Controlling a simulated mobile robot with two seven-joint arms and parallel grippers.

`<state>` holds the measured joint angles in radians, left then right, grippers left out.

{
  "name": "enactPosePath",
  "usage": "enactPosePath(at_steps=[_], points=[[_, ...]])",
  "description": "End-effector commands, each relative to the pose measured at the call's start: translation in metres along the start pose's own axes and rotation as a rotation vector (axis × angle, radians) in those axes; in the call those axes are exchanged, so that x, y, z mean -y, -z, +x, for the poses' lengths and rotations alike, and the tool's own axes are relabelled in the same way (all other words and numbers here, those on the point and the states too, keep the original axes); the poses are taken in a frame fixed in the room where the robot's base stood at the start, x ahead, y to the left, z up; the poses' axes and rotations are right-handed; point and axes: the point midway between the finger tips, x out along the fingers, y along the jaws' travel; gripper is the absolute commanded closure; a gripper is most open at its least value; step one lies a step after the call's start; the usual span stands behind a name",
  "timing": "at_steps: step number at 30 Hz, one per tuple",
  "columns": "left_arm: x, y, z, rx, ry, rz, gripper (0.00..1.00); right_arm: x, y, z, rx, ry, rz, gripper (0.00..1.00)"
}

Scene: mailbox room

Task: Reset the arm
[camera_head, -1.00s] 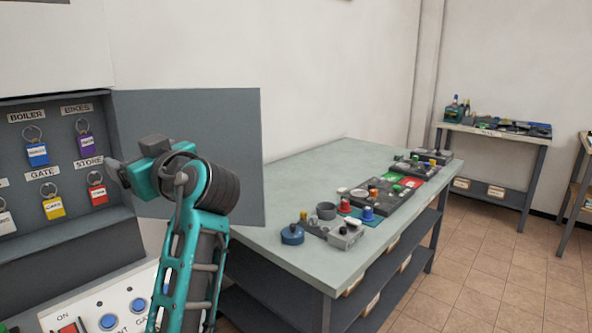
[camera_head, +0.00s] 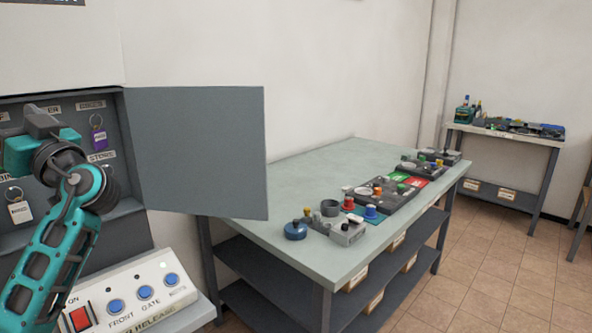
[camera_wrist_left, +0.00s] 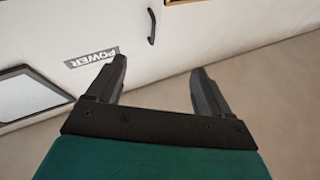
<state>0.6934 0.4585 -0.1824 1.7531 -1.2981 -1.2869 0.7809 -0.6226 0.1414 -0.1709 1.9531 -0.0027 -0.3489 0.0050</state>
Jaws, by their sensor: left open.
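My left arm comes in from the left in the head view, in front of the grey key cabinet (camera_head: 88,245). Its teal gripper body is at the far left and its fingertips are not clear there. In the left wrist view my left gripper (camera_wrist_left: 160,80) is open, with two dark fingers apart and nothing between them. Beyond them is a pale panel with a POWER label (camera_wrist_left: 91,58) and a dark handle (camera_wrist_left: 151,26). My right gripper is not in view.
The cabinet's open door (camera_head: 197,150) sticks out to the right. A purple key tag (camera_head: 98,141) and a white key tag (camera_head: 19,211) hang inside. A button panel (camera_head: 140,298) sits below. A workbench (camera_head: 290,185) with several small parts stands right; open tiled floor (camera_head: 480,280) lies beyond.

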Motion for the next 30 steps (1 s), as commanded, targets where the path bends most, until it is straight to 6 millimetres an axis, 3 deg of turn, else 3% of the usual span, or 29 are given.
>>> enactPosePath(at_steps=[5,6,11,14,18,22,27,30], points=[[0.036,0.013,0.038,-0.115,0.087,0.080,0.20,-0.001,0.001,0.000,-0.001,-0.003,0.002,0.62],[0.017,-0.009,0.024,-0.088,0.002,0.122,0.20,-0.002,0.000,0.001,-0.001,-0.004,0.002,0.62],[-0.022,-0.068,-0.010,-0.035,-0.233,0.257,0.20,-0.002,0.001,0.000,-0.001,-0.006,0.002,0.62],[-0.042,-0.111,-0.040,0.000,-0.397,0.341,0.20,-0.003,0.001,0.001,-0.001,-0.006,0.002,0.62],[-0.061,-0.182,-0.101,0.058,-0.668,0.457,0.20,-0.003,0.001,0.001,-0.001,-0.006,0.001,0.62],[-0.060,-0.250,-0.174,0.123,-0.943,0.538,0.20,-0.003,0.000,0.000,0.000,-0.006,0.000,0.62],[-0.028,-0.322,-0.277,0.224,-1.281,0.578,0.20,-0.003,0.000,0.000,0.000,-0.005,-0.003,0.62],[0.001,-0.350,-0.330,0.284,-1.444,0.566,0.20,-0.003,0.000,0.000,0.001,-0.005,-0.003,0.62]])
